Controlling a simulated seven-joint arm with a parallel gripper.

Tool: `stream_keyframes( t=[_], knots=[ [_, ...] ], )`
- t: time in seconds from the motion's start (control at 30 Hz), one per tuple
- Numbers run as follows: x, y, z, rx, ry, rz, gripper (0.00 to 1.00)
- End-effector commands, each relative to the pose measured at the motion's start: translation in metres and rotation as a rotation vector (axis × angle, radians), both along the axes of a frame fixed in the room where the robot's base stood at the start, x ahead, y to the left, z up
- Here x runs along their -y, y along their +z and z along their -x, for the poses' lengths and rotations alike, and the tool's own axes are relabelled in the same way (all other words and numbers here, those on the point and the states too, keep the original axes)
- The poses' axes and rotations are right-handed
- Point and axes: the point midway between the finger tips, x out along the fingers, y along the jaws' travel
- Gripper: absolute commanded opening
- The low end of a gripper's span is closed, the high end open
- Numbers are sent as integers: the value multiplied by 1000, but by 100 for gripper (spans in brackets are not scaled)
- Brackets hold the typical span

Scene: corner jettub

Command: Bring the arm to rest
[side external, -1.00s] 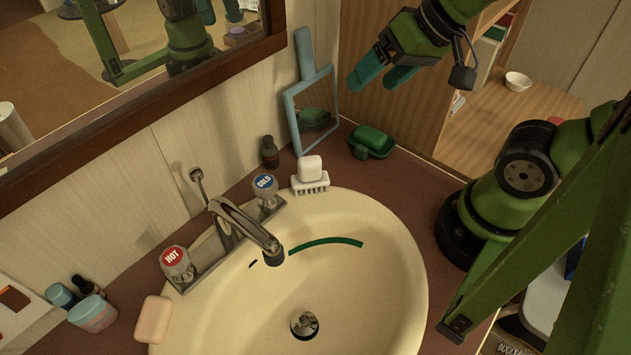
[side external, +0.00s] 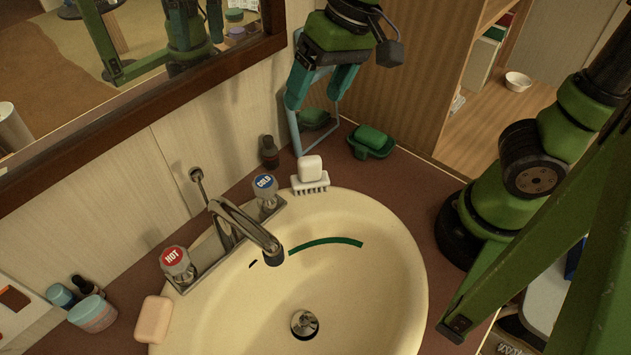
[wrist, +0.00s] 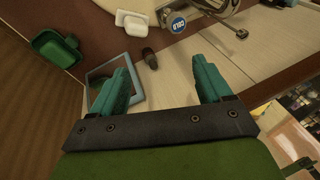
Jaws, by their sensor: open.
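My gripper (side external: 316,96) points down at the back of the counter in the side external view, in front of the blue-framed hand mirror (side external: 295,133) that leans on the wall. It hides much of the mirror, including its handle. In the wrist view my gripper (wrist: 160,66) has its two teal fingers wide apart with nothing between them. The mirror (wrist: 136,96) shows partly behind the left finger there. I cannot tell whether a finger touches the mirror.
A green soap dish (side external: 371,146) stands right of the mirror.

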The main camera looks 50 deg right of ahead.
Motion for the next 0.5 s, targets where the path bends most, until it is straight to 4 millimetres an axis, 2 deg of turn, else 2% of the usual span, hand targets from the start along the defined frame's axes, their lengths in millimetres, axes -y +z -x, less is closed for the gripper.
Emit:
stream_keyframes(
  t=[0.2,0.5],
  knots=[
    [-30,-5,-18,-99,-18,46,78],
    [-49,-8,-29,-148,-43,87,78]
  ],
)
